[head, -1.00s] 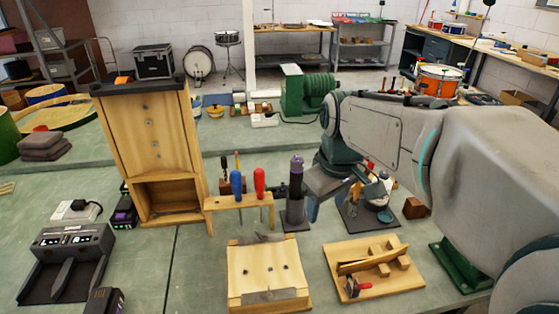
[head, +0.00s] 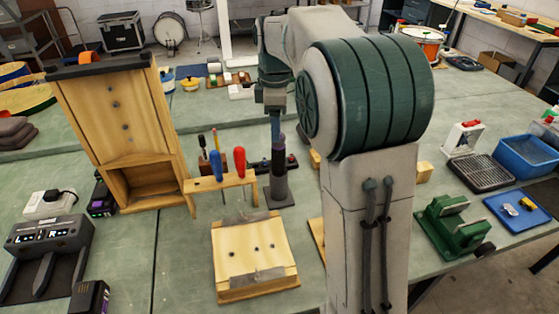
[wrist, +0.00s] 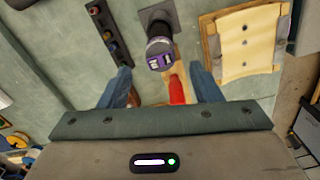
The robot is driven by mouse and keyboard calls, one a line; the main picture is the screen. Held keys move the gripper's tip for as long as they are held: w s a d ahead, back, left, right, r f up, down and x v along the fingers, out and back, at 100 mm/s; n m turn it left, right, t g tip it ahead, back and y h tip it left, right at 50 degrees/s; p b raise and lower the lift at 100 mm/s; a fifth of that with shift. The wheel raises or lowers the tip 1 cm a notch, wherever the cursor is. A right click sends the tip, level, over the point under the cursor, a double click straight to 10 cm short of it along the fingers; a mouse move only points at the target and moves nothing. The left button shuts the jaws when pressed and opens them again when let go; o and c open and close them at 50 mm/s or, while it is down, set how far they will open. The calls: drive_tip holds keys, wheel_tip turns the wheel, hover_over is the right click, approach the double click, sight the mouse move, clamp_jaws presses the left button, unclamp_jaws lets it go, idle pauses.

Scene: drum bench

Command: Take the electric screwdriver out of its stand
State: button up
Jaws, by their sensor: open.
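The electric screwdriver (head: 278,157) is dark with purple parts and stands upright in its grey stand (head: 279,186), right of a wooden tool rack. My gripper (head: 275,125) is open in the head view, pointing down just above or beside the screwdriver's top; the exact gap is hard to tell there. In the wrist view, the screwdriver's purple-and-black end (wrist: 160,56) shows between the lines of the two blue fingers, slightly beyond their tips. The stand's square base (wrist: 172,14) shows behind it. No contact is visible.
The wooden rack (head: 222,184) with red and blue screwdrivers is close on the left. A dark strip holder (wrist: 106,32) is on the other side. A wooden board (head: 254,258) lies in front; a tall wooden cabinet (head: 119,115) stands left. My arm hides the bench's middle right.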

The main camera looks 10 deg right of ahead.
sight(278, 148)
drive_tip(key=f, duration=0.8)
drive_tip(key=shift+s+d+p, duration=0.15)
drive_tip(key=shift+d+p, duration=0.15)
clamp_jaws()
